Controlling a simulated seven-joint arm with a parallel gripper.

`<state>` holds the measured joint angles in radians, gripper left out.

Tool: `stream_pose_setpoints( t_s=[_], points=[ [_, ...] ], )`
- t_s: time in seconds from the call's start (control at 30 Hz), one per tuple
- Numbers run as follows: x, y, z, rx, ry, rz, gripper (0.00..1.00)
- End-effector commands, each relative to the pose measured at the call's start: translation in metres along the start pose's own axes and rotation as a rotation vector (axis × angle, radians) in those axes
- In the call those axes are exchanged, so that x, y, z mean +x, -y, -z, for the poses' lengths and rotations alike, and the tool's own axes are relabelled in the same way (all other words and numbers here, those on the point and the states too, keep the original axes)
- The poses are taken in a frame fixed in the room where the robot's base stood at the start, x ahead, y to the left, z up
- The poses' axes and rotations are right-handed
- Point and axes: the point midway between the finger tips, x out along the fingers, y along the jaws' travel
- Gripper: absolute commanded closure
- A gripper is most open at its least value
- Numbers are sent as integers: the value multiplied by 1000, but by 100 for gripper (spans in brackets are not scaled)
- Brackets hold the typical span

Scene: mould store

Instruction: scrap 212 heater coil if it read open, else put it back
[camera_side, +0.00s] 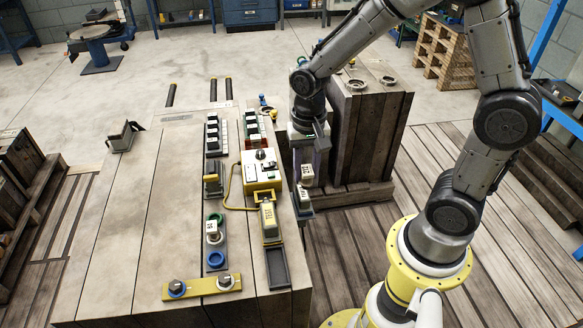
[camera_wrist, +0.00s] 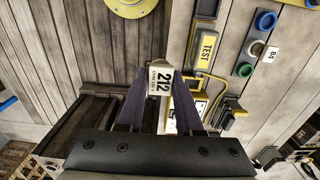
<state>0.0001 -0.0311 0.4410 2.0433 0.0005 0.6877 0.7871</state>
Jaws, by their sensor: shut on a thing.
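My gripper (camera_side: 308,166) is shut on the 212 heater coil (camera_wrist: 160,80), whose white label reads 212 in the wrist view. In the side view the held coil (camera_side: 307,174) hangs by the right edge of the bench, above the floor planks. The yellow tester (camera_side: 262,168) with a dial and a pale face stands on the bench left of my gripper; I cannot read its display. The block marked TEST (camera_side: 268,218) sits in front of it, joined by a yellow cable. It also shows in the wrist view (camera_wrist: 206,48).
A tall wooden box (camera_side: 372,140) with round openings on top stands behind my gripper. A rack with green and blue rings holds a part marked 84 (camera_side: 212,232). Rows of small blocks (camera_side: 212,133) stand further back. The bench's left part is mostly clear.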

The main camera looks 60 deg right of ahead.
Motion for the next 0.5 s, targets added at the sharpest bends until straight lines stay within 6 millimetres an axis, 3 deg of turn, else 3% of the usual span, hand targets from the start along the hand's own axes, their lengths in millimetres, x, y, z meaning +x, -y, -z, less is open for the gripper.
stream_pose_setpoints(
  t_s=[0.1, 0.27, 0.5],
  points=[
    [-4, -6, -6, 17, 12, 1, 100],
    [-18, 10, 7, 55, 20, 3, 100],
    [-26, 81, 45, 89, 38, 2, 100]
  ],
)
